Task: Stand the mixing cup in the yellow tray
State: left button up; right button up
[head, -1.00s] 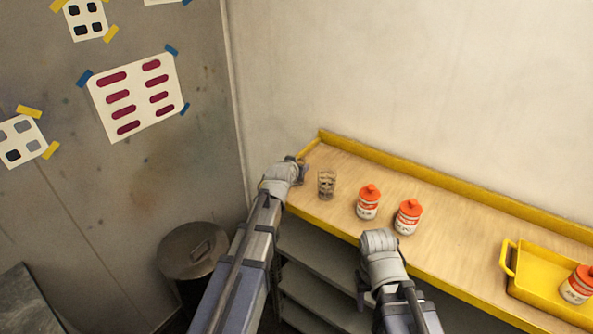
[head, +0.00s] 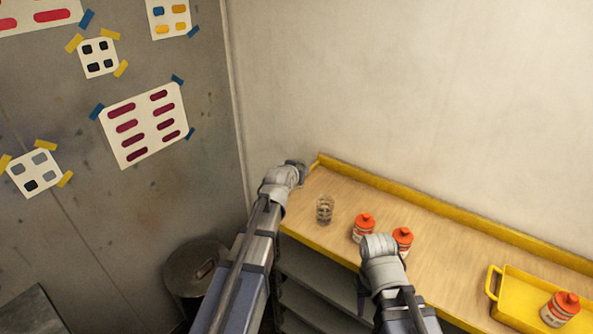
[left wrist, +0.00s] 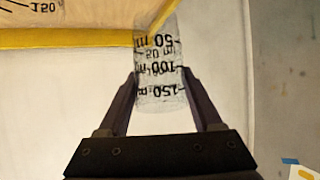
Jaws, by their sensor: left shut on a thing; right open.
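A clear mixing cup (left wrist: 160,75) with black ml marks is between the fingers of my left gripper (left wrist: 160,90) in the left wrist view; the fingers are shut on its sides. In the head view my left gripper (head: 296,168) is near the bench's left end and hides the cup it holds. A second clear marked cup (head: 324,210) stands on the bench to its right. The yellow tray (head: 516,288) lies at the right of the bench. My right gripper (head: 379,242) is open at the bench's front edge, its fingers hardly visible.
Two orange-capped bottles (head: 362,227) stand mid-bench, one partly behind my right gripper. Another such bottle (head: 560,309) is in the tray; bare tray floor shows left of it. A yellow lip (head: 440,212) runs along the bench's back. A bin (head: 190,268) stands at left.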

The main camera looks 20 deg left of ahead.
aim_at(514, 301)
jog(key=l+z, duration=0.2)
jog(key=z, duration=1.05)
